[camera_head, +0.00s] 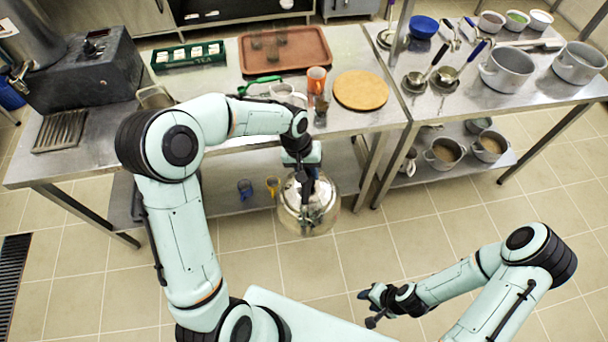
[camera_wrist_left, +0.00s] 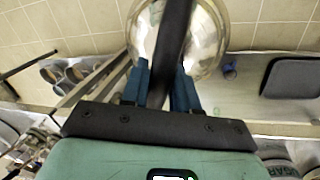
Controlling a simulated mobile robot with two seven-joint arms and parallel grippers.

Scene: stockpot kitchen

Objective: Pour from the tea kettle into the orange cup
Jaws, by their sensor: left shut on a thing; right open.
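The shiny steel tea kettle (camera_head: 293,213) hangs in front of the table's front edge, over the floor. My left gripper (camera_head: 306,178) is shut on its black handle. In the left wrist view the blue fingers (camera_wrist_left: 162,82) clasp the dark handle (camera_wrist_left: 174,38), with the round steel body (camera_wrist_left: 206,40) beyond. I cannot make out the spout. The orange cup (camera_head: 316,78) stands upright on the tabletop between the brown tray and the round wooden board, beyond and above the kettle in the picture. My right gripper (camera_head: 372,306) is open and empty, low over the floor.
Near the orange cup are the brown tray (camera_head: 247,63), the wooden board (camera_head: 361,91), glassy containers (camera_head: 282,91) and a green-handled tool (camera_head: 262,80). A blue cup (camera_head: 245,187) and a yellow cup (camera_head: 273,185) stand on the lower shelf. Pots (camera_head: 507,70) fill the right table.

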